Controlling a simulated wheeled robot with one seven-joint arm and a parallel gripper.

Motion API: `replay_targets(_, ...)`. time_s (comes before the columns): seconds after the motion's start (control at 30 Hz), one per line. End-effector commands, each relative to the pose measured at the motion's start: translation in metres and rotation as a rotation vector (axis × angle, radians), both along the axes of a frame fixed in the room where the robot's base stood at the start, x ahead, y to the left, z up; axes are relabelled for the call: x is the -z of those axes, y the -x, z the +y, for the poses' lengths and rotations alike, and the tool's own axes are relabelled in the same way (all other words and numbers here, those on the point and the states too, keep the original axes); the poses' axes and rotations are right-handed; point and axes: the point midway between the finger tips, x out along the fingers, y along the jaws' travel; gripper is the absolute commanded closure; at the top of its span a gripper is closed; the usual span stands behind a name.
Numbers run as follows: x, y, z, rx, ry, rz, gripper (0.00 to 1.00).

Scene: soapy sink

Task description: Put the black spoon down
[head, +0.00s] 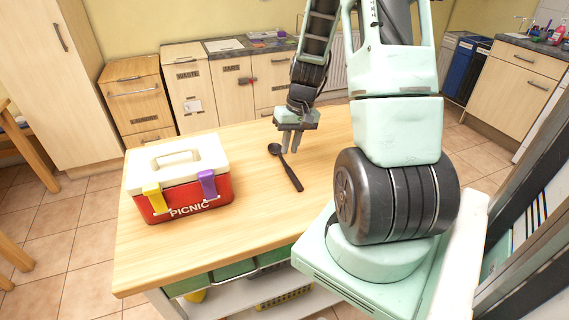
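The black spoon (289,174) lies on the wooden tabletop (240,245). Its bowl points to the back left and its handle runs toward the front right. My gripper (290,151) points down just behind and to the right of the spoon's bowl. Its two fingers show a narrow gap between them, with nothing seen held. The spoon looks apart from the fingers, though how high the tips are above the table is hard to tell.
A red and white picnic box (180,180) with a yellow and a purple latch stands on the left of the table. The tabletop in front of the spoon is clear. Cabinets (228,85) line the back wall.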

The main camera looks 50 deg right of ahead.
Motion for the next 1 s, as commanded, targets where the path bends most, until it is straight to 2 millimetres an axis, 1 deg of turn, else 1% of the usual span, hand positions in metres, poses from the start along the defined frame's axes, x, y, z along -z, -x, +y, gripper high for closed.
replay_targets(0.23, 0.033, -0.002, 0.007, 0.000, -0.004, 0.003, 0.84)
replay_targets(0.37, 0.044, -0.003, 0.009, -0.001, -0.002, 0.002, 0.84)
replay_targets(0.63, 0.046, -0.004, 0.009, 0.000, -0.001, 0.001, 0.84)
replay_targets(0.7, 0.046, -0.004, 0.009, 0.000, -0.001, 0.001, 1.00)
replay_targets(1.0, 0.046, -0.003, 0.009, 0.000, -0.001, 0.001, 1.00)
